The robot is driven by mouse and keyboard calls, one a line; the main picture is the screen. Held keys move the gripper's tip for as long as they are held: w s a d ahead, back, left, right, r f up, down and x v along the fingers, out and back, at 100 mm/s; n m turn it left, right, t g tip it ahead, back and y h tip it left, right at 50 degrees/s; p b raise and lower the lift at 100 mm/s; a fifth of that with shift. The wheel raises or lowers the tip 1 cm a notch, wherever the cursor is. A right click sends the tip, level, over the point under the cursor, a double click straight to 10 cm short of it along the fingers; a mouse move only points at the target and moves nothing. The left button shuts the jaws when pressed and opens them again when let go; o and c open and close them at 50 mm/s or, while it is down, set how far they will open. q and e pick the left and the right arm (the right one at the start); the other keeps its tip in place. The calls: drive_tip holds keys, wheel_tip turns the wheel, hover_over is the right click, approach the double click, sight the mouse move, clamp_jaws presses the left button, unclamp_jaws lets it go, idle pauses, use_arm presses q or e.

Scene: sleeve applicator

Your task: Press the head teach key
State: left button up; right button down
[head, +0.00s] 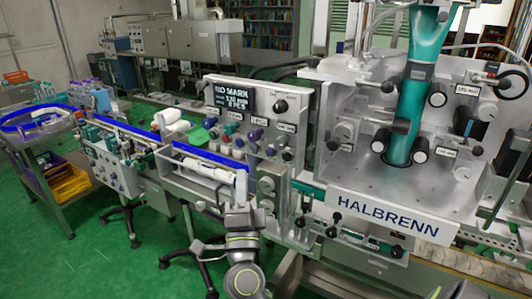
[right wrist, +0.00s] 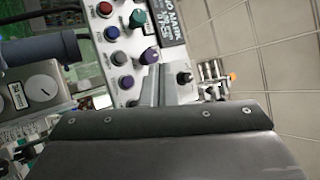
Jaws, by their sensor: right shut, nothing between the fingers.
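A grey control panel with a dark display (head: 232,99) stands in the middle of the head view. It carries a black knob (head: 281,106) and rows of coloured keys. The right wrist view shows this panel turned sideways, with a red key (right wrist: 104,9), a blue key (right wrist: 112,31), a grey key (right wrist: 118,57), a purple key (right wrist: 125,82), a green knob (right wrist: 137,18) and a purple knob (right wrist: 148,56). I cannot read which is the head teach key. My right gripper (head: 241,176) is shut and empty, just in front of the panel's lower part. My left gripper is out of view.
The HALBRENN machine (head: 394,217) with a teal column (head: 411,105) stands right of the panel. A conveyor with blue rails (head: 126,128) runs to the left. A steel cart (head: 75,218) with a yellow bin stands farther left. Green floor is open at lower left.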

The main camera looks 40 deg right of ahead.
sight(270, 152)
use_arm(q)
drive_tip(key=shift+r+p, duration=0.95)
drive_tip(key=shift+p, duration=0.05)
use_arm(e)
drive_tip(key=w+d, duration=0.3)
drive_tip(key=d, duration=0.5)
drive_tip(key=shift+w, duration=0.25)
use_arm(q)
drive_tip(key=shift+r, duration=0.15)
use_arm(e)
drive_tip(key=shift+d, duration=0.15)
idle(0.8)
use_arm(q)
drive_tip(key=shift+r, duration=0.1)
use_arm(e)
drive_tip(key=shift+w+d, duration=0.2)
drive_tip(key=shift+d, duration=0.1)
